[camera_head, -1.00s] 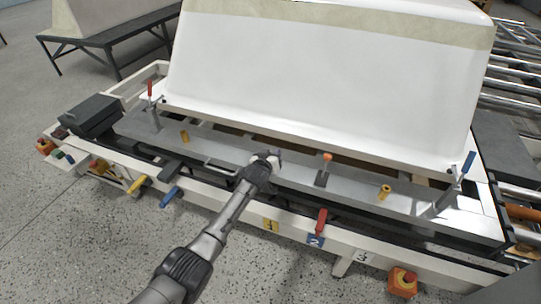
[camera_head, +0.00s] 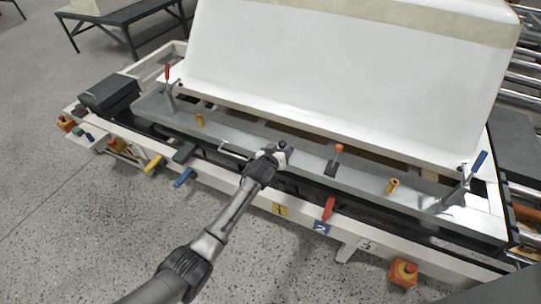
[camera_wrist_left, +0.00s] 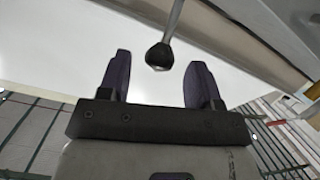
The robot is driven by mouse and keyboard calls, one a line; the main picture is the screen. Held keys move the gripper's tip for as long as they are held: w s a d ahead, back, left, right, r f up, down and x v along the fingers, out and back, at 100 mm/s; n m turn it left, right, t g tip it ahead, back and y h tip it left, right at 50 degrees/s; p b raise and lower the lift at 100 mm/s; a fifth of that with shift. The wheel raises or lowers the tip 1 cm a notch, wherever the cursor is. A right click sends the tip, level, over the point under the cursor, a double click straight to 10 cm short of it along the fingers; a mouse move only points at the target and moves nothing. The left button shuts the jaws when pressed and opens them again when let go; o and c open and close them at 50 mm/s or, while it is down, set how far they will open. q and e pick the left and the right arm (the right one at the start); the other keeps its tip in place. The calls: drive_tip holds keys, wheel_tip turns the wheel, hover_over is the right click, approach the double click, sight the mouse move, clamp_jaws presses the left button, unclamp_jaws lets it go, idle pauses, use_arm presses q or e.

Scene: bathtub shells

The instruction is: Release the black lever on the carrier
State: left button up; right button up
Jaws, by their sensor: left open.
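The black lever shows in the left wrist view as a metal rod ending in a round black knob (camera_wrist_left: 160,57). The rod comes down from the top edge, and the knob sits between the tips of my open left gripper (camera_wrist_left: 159,64). A gap shows on each side of the knob. In the head view my left gripper (camera_head: 277,151) is over the grey beam along the carrier's front (camera_head: 305,170), left of the orange-topped lever (camera_head: 337,153). The gripper hides the black knob there. My right gripper is not in view.
A large white tub shell (camera_head: 345,85) stands behind the beam. A red-handled clamp (camera_head: 168,80) is at the left and a blue-handled clamp (camera_head: 475,170) at the right. A yellow peg (camera_head: 391,186) and a red handle (camera_head: 328,209) are near the front.

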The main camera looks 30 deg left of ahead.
use_arm(q)
drive_tip(key=p+v, duration=0.3)
drive_tip(key=v, duration=0.5)
drive_tip(key=shift+s+r+p, duration=0.15)
drive_tip(key=shift+s+p, duration=0.15)
drive_tip(key=shift+s, duration=0.05)
